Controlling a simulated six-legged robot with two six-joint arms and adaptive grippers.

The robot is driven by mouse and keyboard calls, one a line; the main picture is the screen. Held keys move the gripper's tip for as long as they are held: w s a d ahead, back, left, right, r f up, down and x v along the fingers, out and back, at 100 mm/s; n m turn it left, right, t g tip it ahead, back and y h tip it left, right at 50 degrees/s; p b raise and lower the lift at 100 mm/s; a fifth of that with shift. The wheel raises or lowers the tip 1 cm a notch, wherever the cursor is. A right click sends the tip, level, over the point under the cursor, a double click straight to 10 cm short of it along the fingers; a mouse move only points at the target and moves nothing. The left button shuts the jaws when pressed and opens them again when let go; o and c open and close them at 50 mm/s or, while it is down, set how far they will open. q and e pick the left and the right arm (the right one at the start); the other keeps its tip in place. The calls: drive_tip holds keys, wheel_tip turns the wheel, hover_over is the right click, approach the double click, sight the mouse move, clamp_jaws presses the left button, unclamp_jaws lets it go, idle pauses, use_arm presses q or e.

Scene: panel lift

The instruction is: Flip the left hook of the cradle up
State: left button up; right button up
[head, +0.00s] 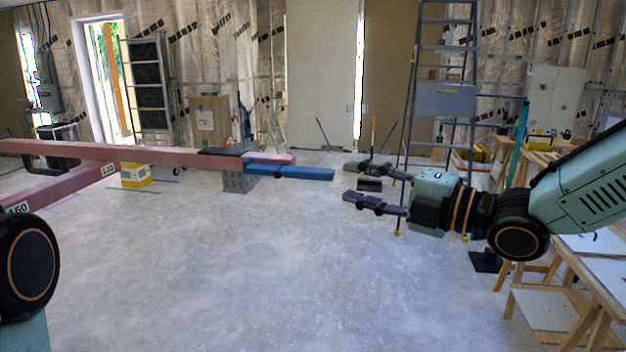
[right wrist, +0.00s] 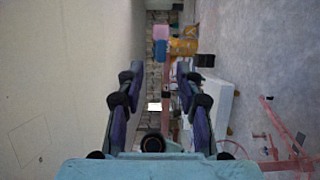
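The cradle shows in the head view as pinkish-red beams (head: 140,151) with number labels, running in from the left. A flat blue bar (head: 305,174), which looks like a hook, lies about level at the right end of the long beam. My right gripper (head: 354,181) is open and empty, a little to the right of the blue bar's tip and apart from it. In the right wrist view both fingers of my right gripper (right wrist: 158,82) are spread. A small blue patch shows beyond the fingertips; I cannot tell what it is. My left gripper is out of view.
A grey block stack (head: 240,181) and a yellow box (head: 135,175) stand on the floor behind the beams. A stepladder (head: 444,100) stands behind my right arm. Wooden trestles (head: 575,290) are at the right. The concrete floor in front is clear.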

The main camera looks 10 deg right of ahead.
sight(317, 170)
drive_tip(key=shift+w+a, duration=0.3)
drive_tip(key=shift+a, duration=0.2)
drive_tip(key=shift+x, duration=1.2)
drive_tip(key=p+x, duration=0.1)
drive_tip(key=x, duration=0.3)
drive_tip(key=shift+w, duration=0.1)
drive_tip(key=shift+w+a+f, duration=0.15)
drive_tip(key=shift+w, duration=0.25)
drive_tip(key=shift+s, duration=0.1)
drive_tip(key=shift+c, duration=0.5)
drive_tip(key=shift+a, duration=0.1)
drive_tip(key=c, duration=0.4)
clamp_jaws()
